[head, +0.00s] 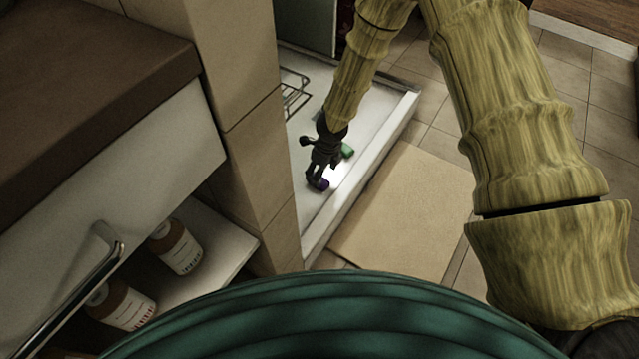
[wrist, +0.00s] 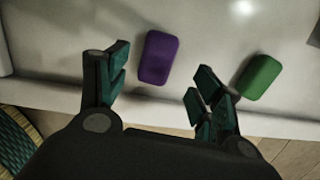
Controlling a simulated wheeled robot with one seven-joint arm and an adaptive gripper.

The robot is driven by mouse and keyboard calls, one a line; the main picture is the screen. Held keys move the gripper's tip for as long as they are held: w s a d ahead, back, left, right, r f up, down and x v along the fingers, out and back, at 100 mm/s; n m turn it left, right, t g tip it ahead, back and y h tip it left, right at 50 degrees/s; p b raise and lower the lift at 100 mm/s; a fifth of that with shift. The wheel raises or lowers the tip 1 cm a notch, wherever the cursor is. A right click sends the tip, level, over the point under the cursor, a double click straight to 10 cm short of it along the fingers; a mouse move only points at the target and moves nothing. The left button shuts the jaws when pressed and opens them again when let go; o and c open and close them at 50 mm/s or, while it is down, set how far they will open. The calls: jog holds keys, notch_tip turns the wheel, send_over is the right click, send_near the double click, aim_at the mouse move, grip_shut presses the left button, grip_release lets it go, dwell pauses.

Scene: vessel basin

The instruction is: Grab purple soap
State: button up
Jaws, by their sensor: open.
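The purple soap (wrist: 158,58) is a rounded block lying on the white basin floor in the wrist view. It lies ahead of my gripper (wrist: 155,88), in line with the gap between the two fingers and nearer the left one. The fingers are open and nothing is between their tips. In the head view my gripper (head: 318,180) reaches down into the basin, and the purple soap (head: 324,184) shows only as a small patch at the fingertips. Whether the fingers touch it cannot be told.
A green soap (wrist: 259,77) lies to the right of the purple one, just beyond my right finger. The white basin (head: 376,140) has a raised rim. A wire rack (head: 294,88) stands at its back left. A tiled wall (head: 262,150) borders its left side.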

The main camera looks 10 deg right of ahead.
jog(key=shift+w+a+f+b, duration=0.1)
jog(key=shift+a+f+b, duration=0.1)
jog(key=shift+f+b, duration=0.8)
jog(key=shift+w+a+f+b, duration=0.15)
jog(key=shift+f+b, duration=0.3)
jog(key=shift+f, duration=0.9)
jog(key=c, duration=1.1)
